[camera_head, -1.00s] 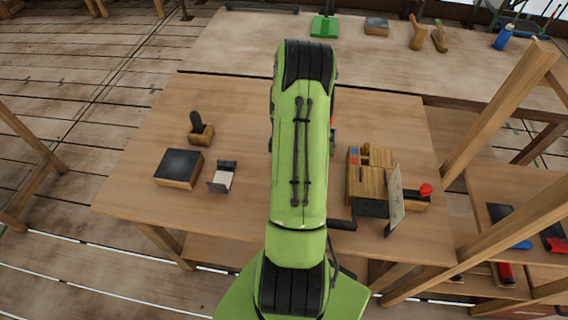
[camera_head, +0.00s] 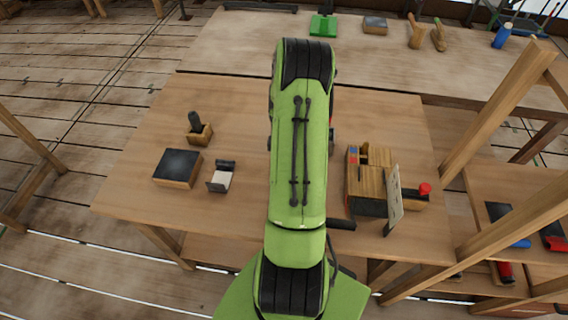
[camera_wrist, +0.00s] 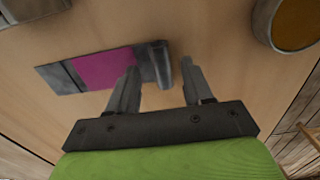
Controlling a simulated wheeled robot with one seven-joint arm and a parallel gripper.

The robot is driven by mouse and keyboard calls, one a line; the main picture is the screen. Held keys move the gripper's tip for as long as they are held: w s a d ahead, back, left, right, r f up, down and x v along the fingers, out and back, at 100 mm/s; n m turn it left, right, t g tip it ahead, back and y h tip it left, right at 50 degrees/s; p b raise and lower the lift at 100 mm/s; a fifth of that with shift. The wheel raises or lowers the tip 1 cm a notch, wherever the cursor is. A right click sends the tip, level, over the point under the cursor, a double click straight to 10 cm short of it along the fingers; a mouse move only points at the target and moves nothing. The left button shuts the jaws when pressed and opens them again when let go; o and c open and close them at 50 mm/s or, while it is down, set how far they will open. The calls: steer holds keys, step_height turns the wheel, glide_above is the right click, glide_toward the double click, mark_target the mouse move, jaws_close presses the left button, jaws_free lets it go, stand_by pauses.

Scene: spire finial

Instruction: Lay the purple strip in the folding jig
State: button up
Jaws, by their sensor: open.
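In the wrist view a flat magenta-purple piece (camera_wrist: 103,69) lies across the middle of a grey metal piece (camera_wrist: 62,78), which looks like the folding jig. The jig has a raised dark plate at its right end. My gripper (camera_wrist: 160,66) is open, with nothing visible between its fingers except the raised plate beyond them. The left finger overlaps the purple piece's right edge in the picture. I cannot tell the height of the fingertips or whether they touch. In the head view my arm hides the gripper, the purple piece and this grey piece.
In the head view a small dark-ended holder with a pale face (camera_head: 221,177), a black-topped block (camera_head: 178,167) and a wooden holder (camera_head: 199,131) stand left of my arm. A wooden box (camera_head: 367,180) and upright panel (camera_head: 394,200) stand right. A round orange-topped thing (camera_wrist: 297,22) is nearby.

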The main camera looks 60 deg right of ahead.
step_height(320, 180, up, 11)
steer(key=p, duration=0.1)
steer(key=shift+a+f, duration=0.15)
steer(key=shift+f, duration=0.05)
